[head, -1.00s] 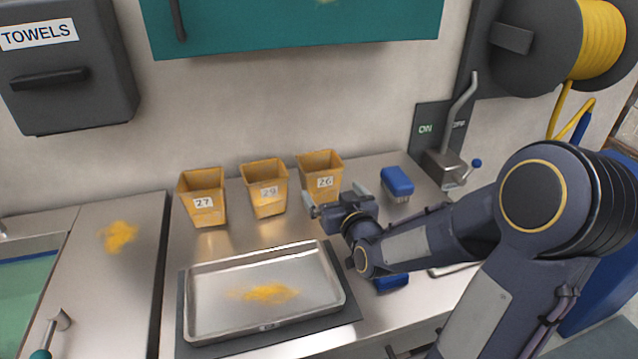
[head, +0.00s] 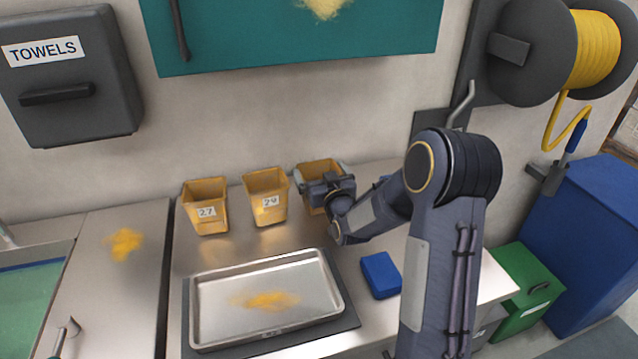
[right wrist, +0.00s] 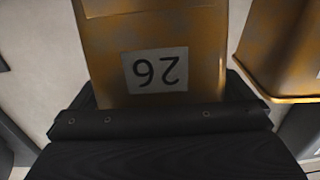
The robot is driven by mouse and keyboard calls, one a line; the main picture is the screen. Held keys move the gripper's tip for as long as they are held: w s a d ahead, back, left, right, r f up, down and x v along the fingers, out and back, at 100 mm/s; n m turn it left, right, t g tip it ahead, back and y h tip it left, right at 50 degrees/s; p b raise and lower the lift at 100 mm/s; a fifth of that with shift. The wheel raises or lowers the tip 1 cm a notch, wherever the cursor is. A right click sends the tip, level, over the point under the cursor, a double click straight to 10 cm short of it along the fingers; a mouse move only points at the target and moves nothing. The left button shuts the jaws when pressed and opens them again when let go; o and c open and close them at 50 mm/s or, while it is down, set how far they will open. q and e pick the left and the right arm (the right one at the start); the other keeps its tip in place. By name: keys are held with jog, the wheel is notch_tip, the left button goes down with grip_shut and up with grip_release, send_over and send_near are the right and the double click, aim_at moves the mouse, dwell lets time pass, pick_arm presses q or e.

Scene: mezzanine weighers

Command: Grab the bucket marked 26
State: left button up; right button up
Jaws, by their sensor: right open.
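The bucket marked 26 (head: 320,168) is a worn yellow tub standing at the back of the steel counter, rightmost of three buckets. My right gripper (head: 324,178) is at its front with open jaws, and hides its label and much of its front in the head view. In the right wrist view the bucket (right wrist: 110,40) fills the middle, with its 26 label upside down. The dark fingers (right wrist: 162,98) show on either side of it; whether they touch it I cannot tell. My left gripper is out of view.
Bucket 29 (head: 265,197) stands just left, and bucket 27 (head: 205,206) beyond it. A steel tray (head: 222,328) with yellow powder lies in front. A blue block (head: 381,275) lies right of the tray. A teal cabinet (head: 300,38) hangs above.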

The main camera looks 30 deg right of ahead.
jog(key=shift+w+d, duration=0.1)
jog(key=shift+w, duration=0.5)
jog(key=c, duration=1.4)
